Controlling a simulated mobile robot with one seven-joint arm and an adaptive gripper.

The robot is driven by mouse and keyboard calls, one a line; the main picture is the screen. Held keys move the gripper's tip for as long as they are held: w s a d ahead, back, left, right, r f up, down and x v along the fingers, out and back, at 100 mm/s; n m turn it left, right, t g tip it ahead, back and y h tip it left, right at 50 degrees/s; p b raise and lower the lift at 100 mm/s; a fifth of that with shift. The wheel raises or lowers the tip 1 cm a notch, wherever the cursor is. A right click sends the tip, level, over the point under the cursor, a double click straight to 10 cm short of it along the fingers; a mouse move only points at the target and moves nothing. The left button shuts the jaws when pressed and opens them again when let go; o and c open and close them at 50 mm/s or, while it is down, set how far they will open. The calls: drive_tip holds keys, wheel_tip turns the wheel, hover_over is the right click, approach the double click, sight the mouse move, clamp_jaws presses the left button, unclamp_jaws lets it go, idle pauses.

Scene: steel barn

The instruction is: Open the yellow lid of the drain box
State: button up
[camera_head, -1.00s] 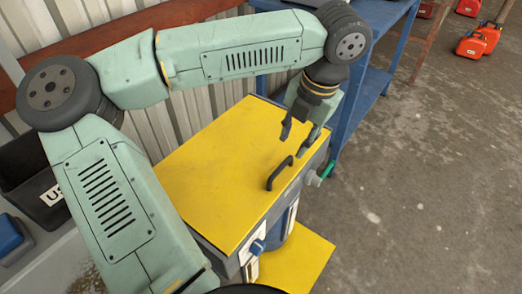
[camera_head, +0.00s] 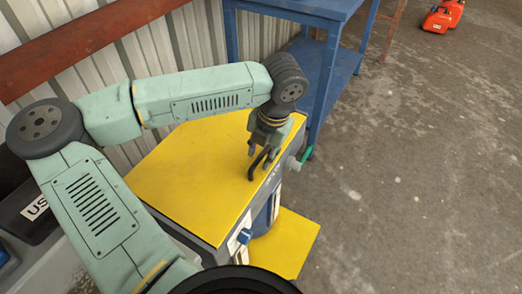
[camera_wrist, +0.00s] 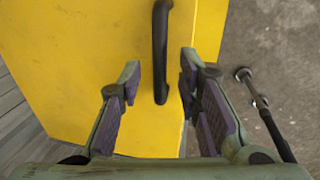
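The yellow lid (camera_head: 200,175) lies flat and closed on top of the grey drain box (camera_head: 185,238). A black bar handle (camera_head: 257,163) stands on the lid near its right edge. My gripper (camera_head: 262,160) has come down over the lid at the handle. In the wrist view my gripper (camera_wrist: 160,80) is open, with one finger on each side of the black handle (camera_wrist: 161,50). The near end of the handle lies between the fingertips, with a gap to each finger.
A blue table frame (camera_head: 325,75) stands behind the box against the corrugated wall (camera_head: 130,55). A yellow panel (camera_head: 287,245) sticks out low at the box's front. A dark bin (camera_head: 30,205) is at left. Concrete floor at right is open, with red cans (camera_head: 440,18) far off.

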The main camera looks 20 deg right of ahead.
drive_tip(key=shift+c, duration=0.5)
clamp_jaws()
idle(0.4)
